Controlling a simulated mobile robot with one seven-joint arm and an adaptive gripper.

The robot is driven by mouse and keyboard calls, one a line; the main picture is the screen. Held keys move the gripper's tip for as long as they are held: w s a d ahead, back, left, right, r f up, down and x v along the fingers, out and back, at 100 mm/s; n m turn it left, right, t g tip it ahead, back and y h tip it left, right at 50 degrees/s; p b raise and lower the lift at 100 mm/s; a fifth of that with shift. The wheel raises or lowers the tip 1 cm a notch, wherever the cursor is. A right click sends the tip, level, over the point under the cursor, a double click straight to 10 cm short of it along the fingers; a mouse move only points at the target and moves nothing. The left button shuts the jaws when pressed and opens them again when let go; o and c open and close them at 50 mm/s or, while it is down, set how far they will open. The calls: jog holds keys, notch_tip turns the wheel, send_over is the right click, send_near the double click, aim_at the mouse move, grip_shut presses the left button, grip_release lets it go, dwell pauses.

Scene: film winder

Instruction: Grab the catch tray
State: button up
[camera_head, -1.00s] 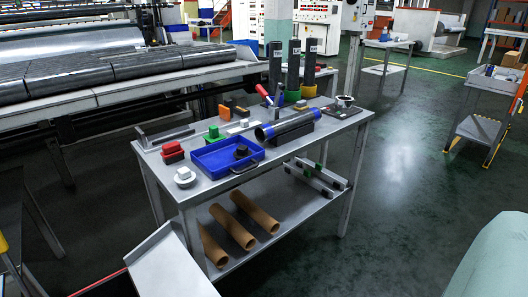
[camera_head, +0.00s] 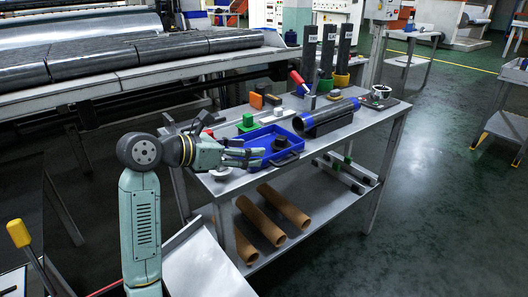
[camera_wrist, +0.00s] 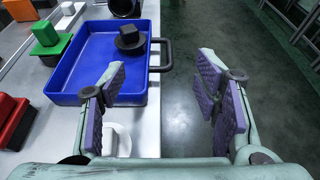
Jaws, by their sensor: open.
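The catch tray is a shallow blue tray (camera_head: 263,133) on the metal worktable, near its front left part. It has a dark handle (camera_wrist: 166,55) on one side and holds a dark block on a round base (camera_wrist: 130,40). In the wrist view the tray (camera_wrist: 68,98) lies ahead and left. My gripper (camera_head: 250,153) is at the near side of the tray in the head view. In the wrist view my gripper (camera_wrist: 164,98) is open and empty, its padded fingers wide apart. The left finger overlaps the tray's near corner in the picture; contact cannot be told.
A white block on a round base (camera_wrist: 116,140) sits close to the left finger. A red block (camera_wrist: 12,118) and a green block (camera_wrist: 48,40) stand left of the tray. A black roll with blue ends (camera_head: 328,116) lies right of it. The floor beyond the table edge is clear.

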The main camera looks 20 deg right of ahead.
aim_at(275, 155)
jog(key=shift+y, duration=0.3)
jog(key=x, duration=0.2)
jog(key=p+x, duration=0.1)
jog(key=x, duration=0.2)
jog(key=shift+f, duration=0.5)
jog(key=shift+f+p+x, duration=0.15)
jog(key=shift+p+x, duration=0.5)
jog(key=shift+x, duration=0.85)
jog(key=shift+f+p+x, duration=0.2)
jog(key=shift+p+x, duration=0.45)
jog(key=shift+x, duration=0.85)
jog(key=shift+a, duration=0.15)
jog(key=shift+c, duration=0.2)
jog(key=c, duration=1.2)
jog(key=shift+r, duration=0.1)
jog(key=shift+c, duration=0.4)
jog(key=shift+r, duration=0.1)
